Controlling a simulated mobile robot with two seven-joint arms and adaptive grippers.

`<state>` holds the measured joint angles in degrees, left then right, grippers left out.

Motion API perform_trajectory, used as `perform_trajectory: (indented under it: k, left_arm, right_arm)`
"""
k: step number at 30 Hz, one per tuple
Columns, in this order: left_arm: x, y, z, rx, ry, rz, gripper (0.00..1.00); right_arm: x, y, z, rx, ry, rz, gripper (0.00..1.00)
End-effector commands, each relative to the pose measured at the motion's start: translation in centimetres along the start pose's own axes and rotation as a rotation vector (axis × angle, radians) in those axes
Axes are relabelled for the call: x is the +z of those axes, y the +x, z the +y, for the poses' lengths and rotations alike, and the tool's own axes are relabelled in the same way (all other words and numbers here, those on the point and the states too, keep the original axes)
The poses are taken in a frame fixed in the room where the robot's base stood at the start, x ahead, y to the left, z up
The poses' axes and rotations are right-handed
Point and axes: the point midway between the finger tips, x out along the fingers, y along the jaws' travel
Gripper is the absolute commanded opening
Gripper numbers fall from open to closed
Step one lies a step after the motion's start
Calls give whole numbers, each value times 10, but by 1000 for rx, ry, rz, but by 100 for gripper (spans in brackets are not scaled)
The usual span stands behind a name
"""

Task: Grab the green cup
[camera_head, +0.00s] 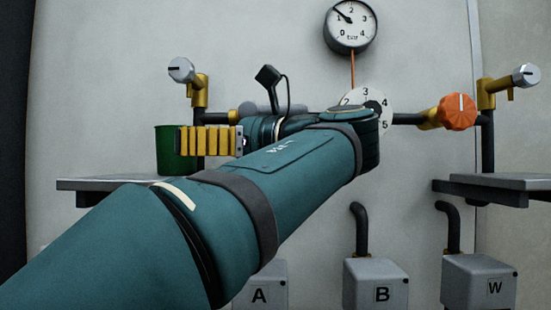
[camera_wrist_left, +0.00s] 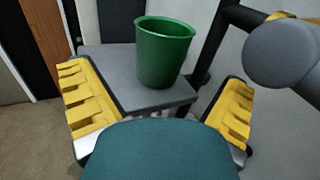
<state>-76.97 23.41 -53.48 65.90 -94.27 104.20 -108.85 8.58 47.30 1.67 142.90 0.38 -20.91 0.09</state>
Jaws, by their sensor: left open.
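The green cup (camera_head: 168,160) stands upright on the left grey shelf (camera_head: 100,184), partly hidden behind my left gripper (camera_head: 208,140) in the head view. In the left wrist view the whole cup (camera_wrist_left: 163,52) shows near the shelf's edge, beyond and between the yellow fingers. My left gripper (camera_wrist_left: 160,110) is open and empty, with its fingers spread wide. I see no contact between the fingers and the cup. My right gripper is in neither view.
A yellow valve with a grey knob (camera_head: 182,70) rises just above the cup; the knob is large at the right in the wrist view. A pipe runs behind the shelf. A gauge (camera_head: 350,25), an orange knob (camera_head: 457,112) and a right shelf (camera_head: 500,186) are farther right.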

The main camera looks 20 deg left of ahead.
Motion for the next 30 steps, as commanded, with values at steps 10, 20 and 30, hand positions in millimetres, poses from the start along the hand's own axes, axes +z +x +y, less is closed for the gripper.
perform_trajectory:
  k: [10,20,30]
  left_arm:
    - [0,25,0,0,0,-1,100]
    - [-2,67,0,0,-1,0,100]
    - [-2,70,0,-1,0,-2,72]
  right_arm:
    - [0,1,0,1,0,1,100]
    - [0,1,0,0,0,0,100]
    - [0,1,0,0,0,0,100]
